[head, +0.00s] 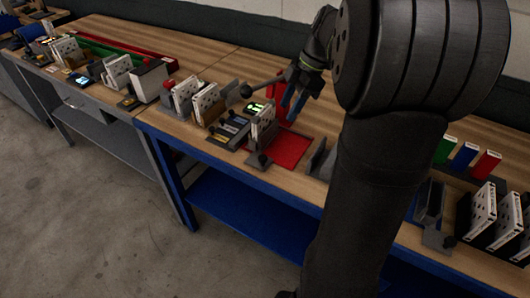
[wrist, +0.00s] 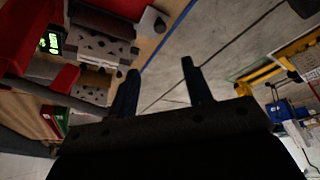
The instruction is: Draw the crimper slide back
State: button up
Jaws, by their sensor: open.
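My gripper (head: 291,101) is open and empty above the blue-framed bench, near a red part and a red mat. Its two dark fingers spread apart in the wrist view (wrist: 162,85), with only floor showing between them. A dark lever with a ball knob (head: 246,91) reaches left from beside the gripper. A grey holder with an upright perforated filter (head: 263,123) has a dark knob at its front foot. The wrist view shows perforated pieces (wrist: 103,46) and a dark knob (wrist: 160,25) left of the fingers. I cannot tell for certain which part is the crimper slide.
A lit green display (head: 256,108) stands behind the holder. The red mat (head: 292,151) is partly bare. More boxed filters (head: 187,92) stand to the left. Green, blue and red boxes (head: 465,155) and dark racks stand at the right. My arm hides part of the bench.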

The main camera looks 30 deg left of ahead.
aim_at(263, 157)
jog(key=x, duration=1.7)
jog(key=shift+f, duration=0.2)
grip_shut()
